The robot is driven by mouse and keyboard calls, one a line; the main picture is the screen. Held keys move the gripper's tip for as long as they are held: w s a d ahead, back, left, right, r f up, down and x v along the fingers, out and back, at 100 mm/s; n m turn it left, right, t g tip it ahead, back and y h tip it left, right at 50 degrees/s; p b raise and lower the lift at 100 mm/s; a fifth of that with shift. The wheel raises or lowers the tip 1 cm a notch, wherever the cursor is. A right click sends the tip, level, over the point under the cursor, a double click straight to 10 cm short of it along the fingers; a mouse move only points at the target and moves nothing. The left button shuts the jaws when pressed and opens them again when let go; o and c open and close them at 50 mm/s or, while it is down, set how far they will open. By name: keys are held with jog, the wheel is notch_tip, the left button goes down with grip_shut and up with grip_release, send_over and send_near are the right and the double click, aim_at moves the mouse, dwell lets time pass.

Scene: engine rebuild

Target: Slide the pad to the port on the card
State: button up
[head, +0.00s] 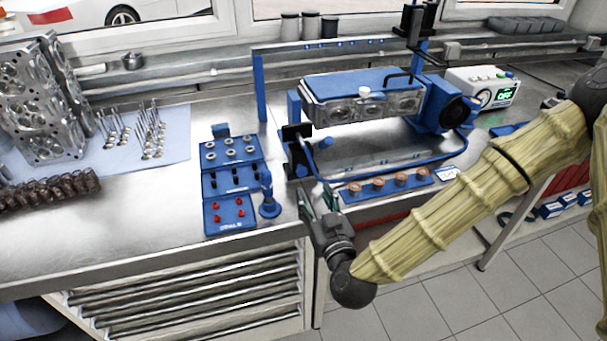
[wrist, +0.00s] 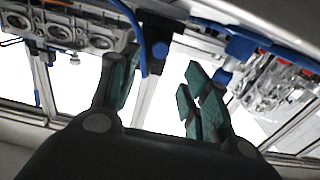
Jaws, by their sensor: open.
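The cylinder head (head: 362,104) sits in a blue fixture, with a row of round ports facing forward; they also show in the wrist view (wrist: 60,30). At the fixture's left end stands a blue and black carriage (head: 297,132) with a blue knob (head: 325,143) and a blue hose; I take it to carry the pad, whose face I cannot make out. The knob seems to show in the wrist view (wrist: 160,49). A small white and blue card (head: 447,174) lies at the bench's front right; its print is unreadable. My gripper (head: 318,199) is open and empty, below and in front of the carriage.
A blue strip with several copper-coloured rings (head: 388,187) lies right of my gripper. A blue parts tray (head: 232,182) and a blue stand (head: 268,200) are left. A tester (head: 483,90) reading OFF stands at the back right.

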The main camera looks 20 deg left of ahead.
aim_at(303, 173)
jog(key=p+x, duration=0.2)
jog(key=x, duration=0.7)
jog(key=shift+a, duration=0.1)
grip_shut()
